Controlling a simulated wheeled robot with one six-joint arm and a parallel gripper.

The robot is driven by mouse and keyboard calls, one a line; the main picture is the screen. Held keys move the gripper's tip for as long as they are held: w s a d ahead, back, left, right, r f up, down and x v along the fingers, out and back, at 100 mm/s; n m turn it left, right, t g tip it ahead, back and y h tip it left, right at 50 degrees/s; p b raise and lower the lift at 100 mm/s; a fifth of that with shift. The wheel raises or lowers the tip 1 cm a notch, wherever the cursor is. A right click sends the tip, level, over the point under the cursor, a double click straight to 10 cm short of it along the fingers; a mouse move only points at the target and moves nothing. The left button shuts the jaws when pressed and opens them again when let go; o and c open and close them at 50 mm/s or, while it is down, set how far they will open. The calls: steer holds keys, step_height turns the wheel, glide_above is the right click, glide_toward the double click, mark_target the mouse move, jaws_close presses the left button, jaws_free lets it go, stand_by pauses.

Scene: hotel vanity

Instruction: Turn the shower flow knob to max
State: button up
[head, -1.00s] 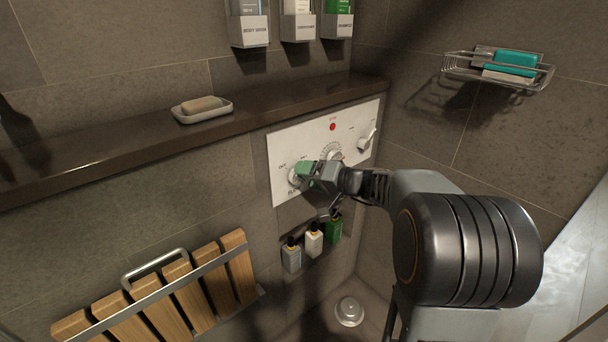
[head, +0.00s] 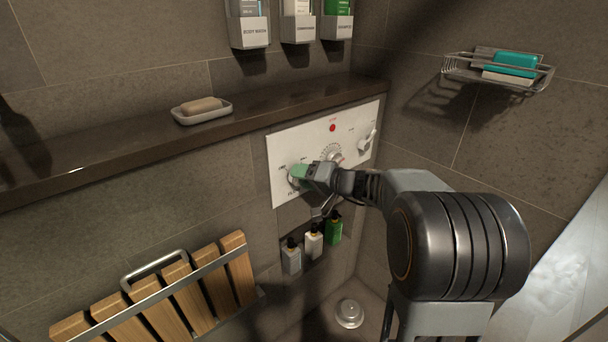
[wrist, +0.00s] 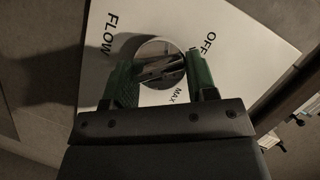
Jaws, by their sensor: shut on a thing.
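The white control panel (head: 285,149) is set in the tiled wall below the dark ledge. The flow knob (head: 293,182) is at its left end, partly hidden by my gripper. In the wrist view the round metal flow knob (wrist: 160,50) sits between the words FLOW, OFF and MAX on the panel (wrist: 225,60). My gripper (head: 300,173) is at the knob, and in the wrist view its two green fingers (wrist: 160,72) are shut on the knob's grip bar, one on each side. The bar lies tilted across the picture; its exact pointing end is unclear.
The panel also holds a middle dial (head: 331,154), a red button (head: 333,128) and a right lever (head: 367,142). Small bottles (head: 314,241) stand in a niche below. A soap dish (head: 203,115) sits on the ledge (head: 120,140). A wooden slatted seat (head: 160,290) is at lower left.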

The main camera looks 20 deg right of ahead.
steer(key=shift+c, duration=0.8)
steer(key=m+b, duration=0.1)
steer(key=m+y+b, duration=0.1)
steer(key=b, duration=0.1)
steer(key=shift+f, duration=0.25)
steer(key=m+y+b, duration=0.1)
steer(key=m, duration=0.1)
steer(key=m+t+b, duration=0.1)
steer(key=m+b, duration=0.1)
steer(key=m, duration=0.1)
steer(key=shift+y, duration=0.4)
steer(key=m+t, duration=0.1)
steer(key=m, duration=0.2)
steer(key=m+t+b, duration=0.1)
steer(key=m, duration=0.1)
steer(key=shift+m+t+y, duration=0.3)
steer(key=shift+m+y, duration=0.1)
steer(key=shift+a+m+t+h, duration=0.1)
steer(key=shift+m+t+h, duration=0.15)
steer(key=shift+m+t, duration=0.7)
steer(key=shift+a+m+t+h, duration=0.1)
steer(key=shift+m+t+h, duration=0.15)
steer(key=shift+m, duration=1.6)
